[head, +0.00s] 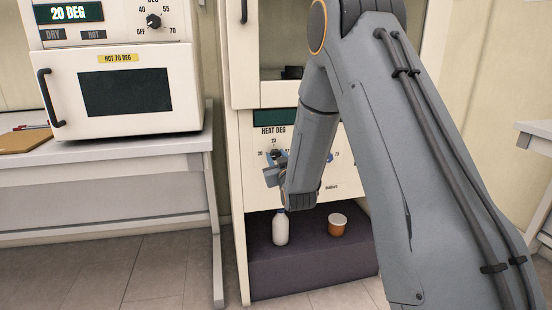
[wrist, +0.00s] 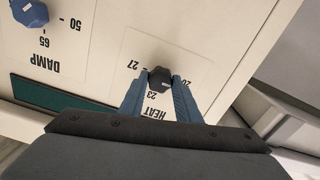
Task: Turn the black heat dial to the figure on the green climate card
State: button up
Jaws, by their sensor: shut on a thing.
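The black heat dial (wrist: 160,79) sits on the cream panel marked HEAT, with figures 20, 23 and 27 around it. The wrist view shows it upside down. My gripper (wrist: 159,83) has its two blue fingers on either side of the dial, shut on it. In the head view my gripper (head: 271,172) is at the dial on the cabinet front, partly covering it. The dial's pointer cannot be made out. No green climate card can be made out in either view.
A blue damp dial (wrist: 30,12) is beside the heat dial. A dark green display strip (head: 275,118) is above them. Below, a white bottle (head: 281,228) and an orange-brown cup (head: 337,225) stand on a dark shelf (head: 310,272). An oven (head: 185,70) stands on the left bench.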

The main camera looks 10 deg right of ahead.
jog(key=m, duration=0.4)
jog(key=shift+m, duration=0.3)
jog(key=m, duration=0.4)
jog(key=shift+m, duration=0.4)
jog(key=o, duration=1.1)
jog(key=shift+c, duration=0.2)
jog(key=shift+s, duration=0.15)
jog(key=s, duration=0.7)
jog(key=shift+s, duration=0.3)
